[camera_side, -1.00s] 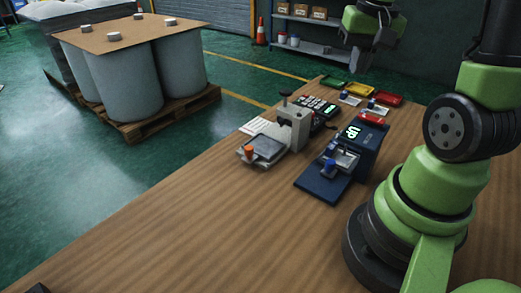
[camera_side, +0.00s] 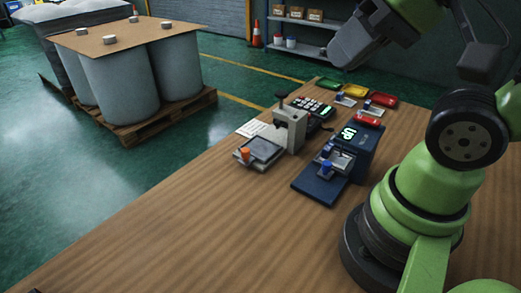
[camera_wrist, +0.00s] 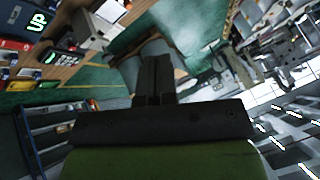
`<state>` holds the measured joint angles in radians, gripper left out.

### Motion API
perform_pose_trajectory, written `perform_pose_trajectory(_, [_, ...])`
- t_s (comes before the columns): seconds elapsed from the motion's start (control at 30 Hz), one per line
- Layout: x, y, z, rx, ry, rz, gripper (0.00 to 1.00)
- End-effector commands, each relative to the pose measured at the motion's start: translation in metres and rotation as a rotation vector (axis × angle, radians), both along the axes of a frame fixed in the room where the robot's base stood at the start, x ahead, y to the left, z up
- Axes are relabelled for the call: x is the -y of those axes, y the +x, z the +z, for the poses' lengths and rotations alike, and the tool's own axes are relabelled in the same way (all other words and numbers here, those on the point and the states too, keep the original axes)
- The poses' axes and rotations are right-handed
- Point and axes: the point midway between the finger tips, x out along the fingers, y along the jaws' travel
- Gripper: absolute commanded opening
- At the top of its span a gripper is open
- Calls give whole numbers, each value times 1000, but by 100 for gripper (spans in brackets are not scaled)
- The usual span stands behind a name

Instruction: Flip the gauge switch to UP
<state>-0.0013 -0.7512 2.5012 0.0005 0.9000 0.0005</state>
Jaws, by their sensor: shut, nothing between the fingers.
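A dark blue gauge unit (camera_side: 360,141) stands on the wooden table, with a lit green display (camera_side: 348,132) reading UP. A blue knob (camera_side: 327,167) sits at the front of its plate. In the wrist view the lit UP display (camera_wrist: 37,21) shows at the top left. I cannot make out which part is the switch or its position. My gripper (camera_side: 343,58) is above and behind the table's far end, well clear of the gauge. In the wrist view its fingers (camera_wrist: 153,80) are together with nothing between them.
A keypad (camera_side: 315,108) and coloured trays (camera_side: 355,90) lie behind. The table's front is clear. Large rolls (camera_side: 122,85) stand on a pallet on the floor.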

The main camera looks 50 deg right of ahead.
Motion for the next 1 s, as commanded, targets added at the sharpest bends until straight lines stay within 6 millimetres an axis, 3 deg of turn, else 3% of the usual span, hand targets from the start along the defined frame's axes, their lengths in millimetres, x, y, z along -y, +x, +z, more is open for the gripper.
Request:
perform_pose_trajectory(0.23, [4, 3, 0, -13, -2, -24, 0])
perform_pose_trajectory(0.37, [20, 13, 1, -78, -4, -130, 0])
perform_pose_trajectory(0.47, [47, 24, -1, -169, 3, -281, 0])
perform_pose_trajectory(0.67, [121, 33, -11, -383, 52, -650, 0])
perform_pose_trajectory(0.8, [172, 22, -23, -518, 108, -883, 0])
perform_pose_trajectory(1.0, [219, -2, -38, -645, 179, -1105, 0])
